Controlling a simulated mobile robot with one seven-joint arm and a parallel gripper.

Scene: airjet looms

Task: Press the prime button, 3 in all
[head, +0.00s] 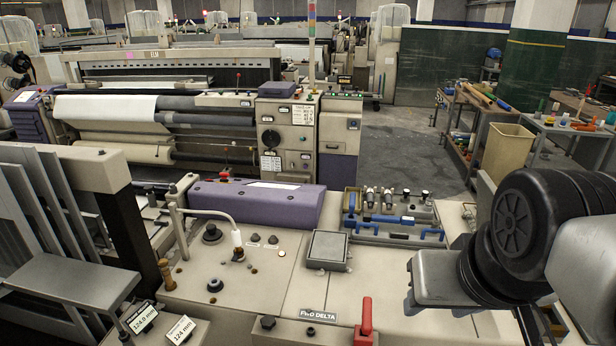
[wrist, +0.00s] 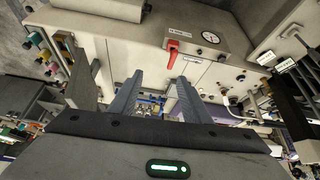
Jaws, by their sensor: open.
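No button in view carries a label I can read as prime. In the wrist view, several coloured buttons (wrist: 40,55) sit on a box at the upper left. My gripper (wrist: 158,80) is open and empty in the wrist view, with the panel beyond its fingers. Its fingers cannot be made out in the head view, where my arm fills the lower right.
A red lever (head: 366,318) stands on the panel's front edge; it also shows in the wrist view (wrist: 172,52), near a round gauge (wrist: 210,37). A bent white-tipped tube (head: 210,214) and a raised grey box (head: 327,250) rise from the panel. Open floor (head: 405,150) lies behind.

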